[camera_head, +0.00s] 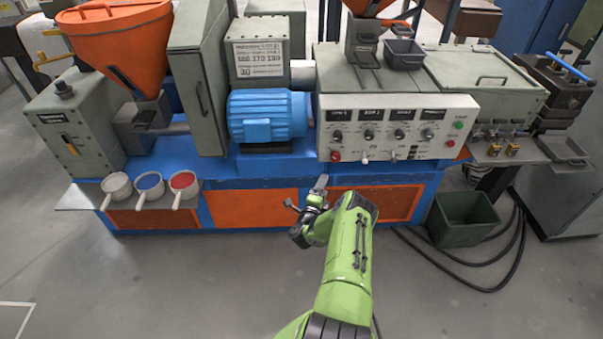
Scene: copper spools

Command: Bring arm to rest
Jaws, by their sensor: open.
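My gripper (305,195) is at the end of my green arm, in the middle of the head view. It is open, and I see nothing between its fingers. The arm reaches forward from the bottom edge and bends at the wrist. The gripper appears in front of the orange panel on the blue machine base (400,185). I cannot tell its exact distance from the base.
A control panel (350,150) and blue motor (268,118) sit on the machine. Several pans, one blue-filled (150,183), stand on a left shelf. A green bin (462,220) and black cables (440,262) lie on the right floor.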

